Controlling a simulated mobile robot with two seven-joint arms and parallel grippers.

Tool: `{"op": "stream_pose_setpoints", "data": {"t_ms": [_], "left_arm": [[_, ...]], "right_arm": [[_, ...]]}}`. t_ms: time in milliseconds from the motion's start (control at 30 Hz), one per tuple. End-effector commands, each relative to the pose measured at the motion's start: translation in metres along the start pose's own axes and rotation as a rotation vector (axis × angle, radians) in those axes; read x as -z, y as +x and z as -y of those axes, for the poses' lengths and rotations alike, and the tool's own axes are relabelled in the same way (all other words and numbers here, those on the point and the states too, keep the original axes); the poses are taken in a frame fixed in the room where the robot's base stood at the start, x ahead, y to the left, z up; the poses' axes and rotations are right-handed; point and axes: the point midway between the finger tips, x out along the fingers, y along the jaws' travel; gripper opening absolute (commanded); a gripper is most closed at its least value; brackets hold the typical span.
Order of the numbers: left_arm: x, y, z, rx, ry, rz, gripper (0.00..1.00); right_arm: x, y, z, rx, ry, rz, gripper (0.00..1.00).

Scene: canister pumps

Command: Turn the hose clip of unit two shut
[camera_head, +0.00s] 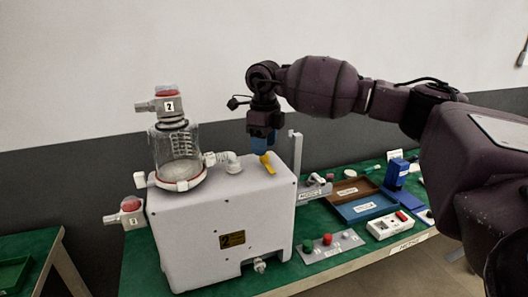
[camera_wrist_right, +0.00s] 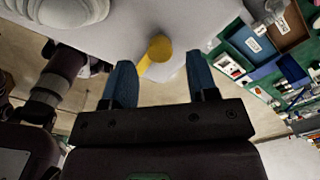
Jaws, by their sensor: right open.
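In the wrist view the lever's round yellow end (camera_wrist_right: 159,47) lies between the two fingers (camera_wrist_right: 160,88), with clear gaps on both sides. Whether its base is open or shut I cannot tell. My left gripper is out of view.
A clear canister (camera_head: 178,150) with a lid marked 2 stands on the box, with a white elbow fitting (camera_head: 222,159) beside it. Another lid marked 1 (camera_head: 127,211) shows at left. Trays (camera_head: 362,205) and a red-button panel (camera_head: 330,244) lie on the green bench at right.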

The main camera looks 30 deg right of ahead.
Motion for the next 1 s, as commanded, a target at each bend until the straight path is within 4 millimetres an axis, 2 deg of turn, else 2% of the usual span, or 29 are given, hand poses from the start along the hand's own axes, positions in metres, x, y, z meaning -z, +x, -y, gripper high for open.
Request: {"op": "stream_pose_setpoints", "data": {"t_ms": [200,600,900,933,1000], "left_arm": [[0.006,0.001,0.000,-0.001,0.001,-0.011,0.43],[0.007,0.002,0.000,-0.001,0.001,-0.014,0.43],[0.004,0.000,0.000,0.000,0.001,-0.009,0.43],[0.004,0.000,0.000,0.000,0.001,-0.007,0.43],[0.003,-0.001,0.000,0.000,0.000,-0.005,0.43]], "right_arm": [[0.000,0.022,0.000,0.001,0.000,0.000,0.53],[0.000,0.028,0.000,0.001,0.000,0.001,0.53],[0.000,0.028,0.000,0.001,0.000,0.001,0.07],[0.000,0.028,0.000,0.001,0.000,0.001,0.04],[0.000,0.027,0.000,0.001,0.001,0.001,0.04]]}}
